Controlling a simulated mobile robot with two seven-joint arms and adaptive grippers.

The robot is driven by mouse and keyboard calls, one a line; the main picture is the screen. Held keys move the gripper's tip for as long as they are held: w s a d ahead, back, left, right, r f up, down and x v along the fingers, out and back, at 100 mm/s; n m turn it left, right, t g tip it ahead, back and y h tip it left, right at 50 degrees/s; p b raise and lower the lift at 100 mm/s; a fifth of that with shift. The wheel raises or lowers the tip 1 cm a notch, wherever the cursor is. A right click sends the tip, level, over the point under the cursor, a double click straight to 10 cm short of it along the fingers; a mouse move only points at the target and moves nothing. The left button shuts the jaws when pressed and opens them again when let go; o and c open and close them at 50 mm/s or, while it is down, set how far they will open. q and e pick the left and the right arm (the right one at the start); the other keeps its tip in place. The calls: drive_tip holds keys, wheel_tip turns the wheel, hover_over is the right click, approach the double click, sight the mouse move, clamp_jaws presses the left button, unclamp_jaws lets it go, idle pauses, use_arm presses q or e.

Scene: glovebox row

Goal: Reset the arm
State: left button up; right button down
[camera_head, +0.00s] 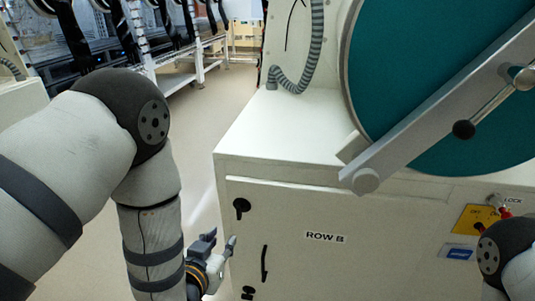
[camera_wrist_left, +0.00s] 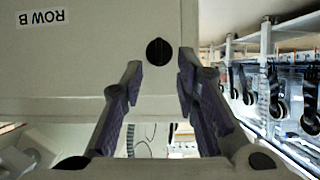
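My left arm comes in from the left in the head view and hangs down beside the white cabinet. My left gripper (camera_head: 220,240) is low in front of the cabinet's left front edge. In the left wrist view the left gripper (camera_wrist_left: 160,68) has its two fingers spread with nothing between them. A black round knob on the cabinet front (camera_wrist_left: 160,50) shows beyond the gap, apart from the fingers. Of my right arm only a grey joint shows at the lower right of the head view; its gripper is out of view.
The white cabinet (camera_head: 290,225) is labelled ROW B and carries a large teal round door (camera_head: 440,90) with a grey bar (camera_head: 430,115) across it. A yellow plate (camera_head: 472,219) and a lock sit at right. Free floor (camera_head: 200,115) lies left of the cabinet.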

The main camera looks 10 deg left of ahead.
use_arm(q)
drive_tip(key=s+a+f+g+p, duration=0.15)
drive_tip(key=s+f+g, duration=0.35)
drive_tip(key=s, duration=0.5)
drive_tip(key=s+a+f+g, duration=0.2)
drive_tip(key=s+f+g, duration=0.1)
drive_tip(key=s+f, duration=0.5)
drive_tip(key=s+a+g, duration=0.1)
drive_tip(key=s+g, duration=0.6)
drive_tip(key=s, duration=1.5)
drive_tip(key=shift+s+a+r+n+g, duration=0.2)
drive_tip(key=shift+s+r+n+g, duration=0.1)
drive_tip(key=shift+r+n, duration=0.1)
use_arm(e)
drive_tip(key=w+r+t, duration=0.1)
drive_tip(key=w+r, duration=0.1)
drive_tip(key=shift+w+r, duration=0.3)
use_arm(q)
drive_tip(key=shift+w, duration=0.15)
